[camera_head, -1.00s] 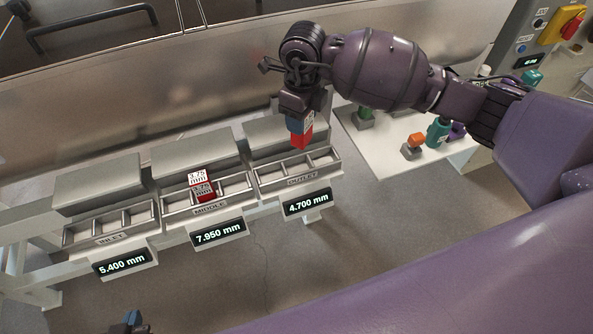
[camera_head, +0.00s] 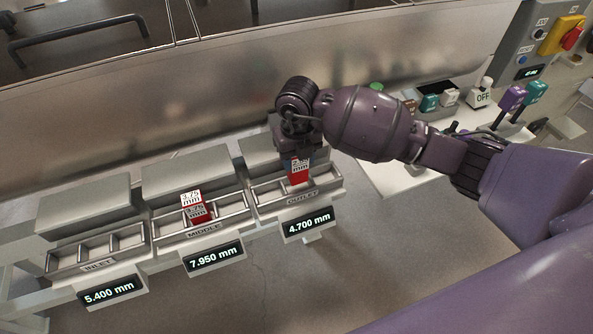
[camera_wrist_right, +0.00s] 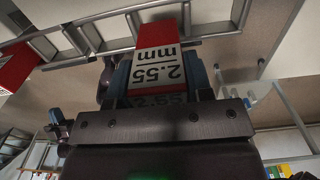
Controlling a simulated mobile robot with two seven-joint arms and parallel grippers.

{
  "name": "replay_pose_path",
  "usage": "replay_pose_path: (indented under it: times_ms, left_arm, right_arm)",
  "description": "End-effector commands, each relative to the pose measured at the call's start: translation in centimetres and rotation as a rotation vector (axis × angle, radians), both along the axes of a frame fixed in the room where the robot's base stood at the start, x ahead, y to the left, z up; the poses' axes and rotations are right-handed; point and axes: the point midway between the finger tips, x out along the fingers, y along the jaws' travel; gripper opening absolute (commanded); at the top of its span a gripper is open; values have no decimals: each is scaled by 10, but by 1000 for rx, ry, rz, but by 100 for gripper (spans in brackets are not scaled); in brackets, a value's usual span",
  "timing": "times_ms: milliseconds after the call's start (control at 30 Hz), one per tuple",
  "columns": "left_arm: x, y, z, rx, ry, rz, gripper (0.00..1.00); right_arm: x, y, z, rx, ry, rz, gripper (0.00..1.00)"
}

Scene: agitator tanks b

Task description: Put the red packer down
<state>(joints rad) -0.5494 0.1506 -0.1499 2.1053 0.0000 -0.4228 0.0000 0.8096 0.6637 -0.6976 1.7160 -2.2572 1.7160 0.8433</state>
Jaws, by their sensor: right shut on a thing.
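The red packer (camera_head: 299,176), with a white face reading 2.55 mm, is in my right gripper (camera_head: 296,155). In the right wrist view the packer (camera_wrist_right: 160,38) sits between the blue fingertips, which are shut on it. It is at the middle part of the outlet tray (camera_head: 324,194), among its metal rails. I cannot tell if its lower end touches the tray floor. The outlet display (camera_head: 308,224) reads 4.700 mm. My left gripper is not in view.
Another red packer (camera_head: 197,208), marked 3.75 mm, stands in the middle tray (camera_head: 234,205), whose display (camera_head: 214,256) reads 7.950 mm. The inlet tray (camera_head: 68,260) looks empty; its display (camera_head: 110,290) reads 5.400 mm. A white table (camera_head: 391,181) with several coloured-handled items stands at right.

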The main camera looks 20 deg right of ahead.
Motion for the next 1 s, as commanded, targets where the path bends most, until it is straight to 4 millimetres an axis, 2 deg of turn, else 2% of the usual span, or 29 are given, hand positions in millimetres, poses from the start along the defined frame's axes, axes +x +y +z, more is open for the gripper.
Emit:
replay_pose_path:
  times_ms: [367,600,800,833,1000]
  left_arm:
    - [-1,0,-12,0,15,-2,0]
    - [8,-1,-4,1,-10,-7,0]
    - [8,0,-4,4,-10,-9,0]
    - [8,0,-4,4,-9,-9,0]
    - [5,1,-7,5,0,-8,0]
  right_arm:
    - [-1,0,-47,1,3,1,20]
    - [1,0,-47,0,-4,1,20]
    - [1,0,-51,0,-3,1,20]
    - [1,0,-51,0,-3,1,48]
    - [1,0,-51,0,-3,1,72]
